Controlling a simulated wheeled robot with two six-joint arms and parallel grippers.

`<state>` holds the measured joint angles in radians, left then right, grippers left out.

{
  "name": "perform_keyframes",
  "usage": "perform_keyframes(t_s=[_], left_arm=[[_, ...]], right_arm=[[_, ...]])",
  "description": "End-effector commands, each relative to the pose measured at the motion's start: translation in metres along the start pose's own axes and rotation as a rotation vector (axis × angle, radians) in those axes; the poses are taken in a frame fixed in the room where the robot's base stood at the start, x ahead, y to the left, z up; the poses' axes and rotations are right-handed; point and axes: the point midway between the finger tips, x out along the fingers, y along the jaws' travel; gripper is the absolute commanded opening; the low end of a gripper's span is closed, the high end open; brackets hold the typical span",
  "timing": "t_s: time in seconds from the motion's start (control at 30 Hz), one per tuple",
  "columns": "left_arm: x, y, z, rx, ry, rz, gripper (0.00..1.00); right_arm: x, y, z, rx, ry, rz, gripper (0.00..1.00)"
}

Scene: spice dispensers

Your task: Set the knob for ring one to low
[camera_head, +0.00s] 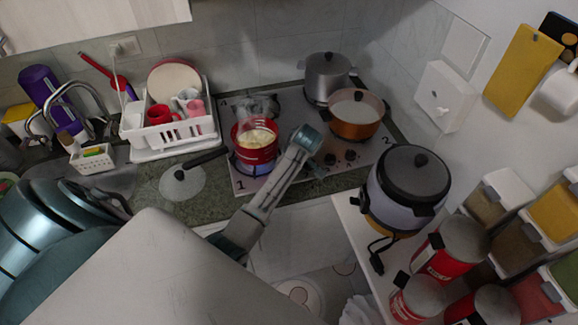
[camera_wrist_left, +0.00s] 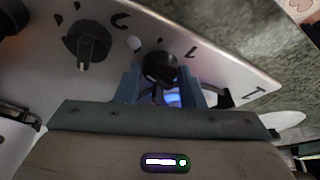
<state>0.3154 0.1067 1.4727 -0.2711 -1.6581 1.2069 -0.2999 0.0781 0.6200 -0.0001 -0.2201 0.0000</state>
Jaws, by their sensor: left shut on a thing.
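The grey hob (camera_head: 240,108) has a "1" printed at its near left corner and a "2" at its right. A red pot (camera_head: 262,156) with yellowish contents stands on the left front ring, with a blue glow under it. In the left wrist view, my left gripper (camera_wrist_left: 160,90) is shut on a black knob (camera_wrist_left: 160,66), one finger on each side. A second black knob (camera_wrist_left: 88,44) sits to its left. My right gripper is not in view.
An orange pot (camera_head: 356,127) and a lidded silver pot (camera_head: 327,78) stand on the hob's right part. A dish rack (camera_head: 175,140) and a glass lid (camera_head: 183,183) are left of it. A rice cooker (camera_head: 408,185) stands right.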

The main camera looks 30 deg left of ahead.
Motion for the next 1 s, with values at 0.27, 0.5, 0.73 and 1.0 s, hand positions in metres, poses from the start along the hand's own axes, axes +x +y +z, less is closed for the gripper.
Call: perform_keyframes(t_s=[0.27, 0.5, 0.73, 1.0], left_arm=[[0.0, -0.0016, -0.0004, 0.099, 0.001, 0.041, 0.13], [0.0001, -0.0034, -0.0013, 0.269, 0.002, 0.112, 0.13], [0.0004, -0.0049, -0.0021, 0.434, 0.002, 0.179, 0.13], [0.0004, -0.0056, -0.0027, 0.572, 0.002, 0.237, 0.13]], right_arm=[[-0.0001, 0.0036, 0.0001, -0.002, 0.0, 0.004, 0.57], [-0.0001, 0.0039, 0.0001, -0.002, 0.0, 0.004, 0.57], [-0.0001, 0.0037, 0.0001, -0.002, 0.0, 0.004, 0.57], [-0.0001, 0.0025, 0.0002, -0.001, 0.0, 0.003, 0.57]])
